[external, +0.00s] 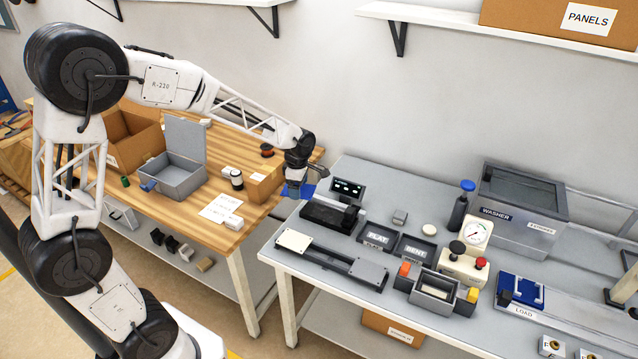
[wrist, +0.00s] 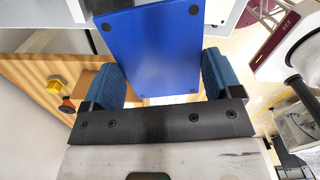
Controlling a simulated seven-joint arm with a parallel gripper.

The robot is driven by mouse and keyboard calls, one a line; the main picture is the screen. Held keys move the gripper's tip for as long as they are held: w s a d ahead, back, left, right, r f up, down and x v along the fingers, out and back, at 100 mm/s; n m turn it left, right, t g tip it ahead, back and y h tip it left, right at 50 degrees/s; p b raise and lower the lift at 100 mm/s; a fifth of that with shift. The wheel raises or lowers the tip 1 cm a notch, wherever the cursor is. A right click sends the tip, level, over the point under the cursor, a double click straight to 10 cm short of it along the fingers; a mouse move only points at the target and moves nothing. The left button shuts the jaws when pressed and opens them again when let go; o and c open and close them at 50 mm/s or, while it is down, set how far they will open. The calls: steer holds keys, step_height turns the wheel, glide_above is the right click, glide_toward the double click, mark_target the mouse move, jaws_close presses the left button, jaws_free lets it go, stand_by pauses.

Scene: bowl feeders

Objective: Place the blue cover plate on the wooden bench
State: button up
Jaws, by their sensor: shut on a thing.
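The blue cover plate (external: 307,190) is in my gripper (external: 297,188), above the gap between the wooden bench (external: 160,206) and the grey table in the external view. In the wrist view the plate (wrist: 155,42) is a flat blue panel with dark dots near its corners, between the two blue finger pads of my gripper (wrist: 160,72). My gripper is shut on it. The bench's wood (wrist: 35,85) shows at the left of the wrist view.
The bench carries a grey open-lidded box (external: 180,178), white papers (external: 221,208), a white canister (external: 235,178) and cardboard boxes. Bare wood lies along its front. The grey table (external: 300,262) holds trays, a gauge (external: 476,234) and a washer (external: 520,215).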

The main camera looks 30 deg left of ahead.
steer(key=w+a+n, duration=0.1)
steer(key=w+a, duration=0.6)
steer(key=a, duration=0.2)
steer(key=w+a+n, duration=0.1)
steer(key=w+a, duration=0.5)
steer(key=a, duration=0.3)
steer(key=w+a+n, duration=0.1)
steer(key=w+a, duration=0.6)
steer(key=a, duration=0.2)
steer(key=shift+w+f, duration=0.15)
steer(key=shift+w, duration=0.2)
steer(key=w+a+f+n, duration=0.2)
steer(key=w+a, duration=0.1)
steer(key=a, duration=1.1)
steer(key=w+a+f+n, duration=0.1)
steer(key=w+a, duration=0.1)
steer(key=a, duration=1.1)
steer(key=f, duration=0.5)
steer(key=shift+w+a, duration=0.15)
steer(key=shift+a, duration=0.15)
steer(key=shift+f, duration=3.1)
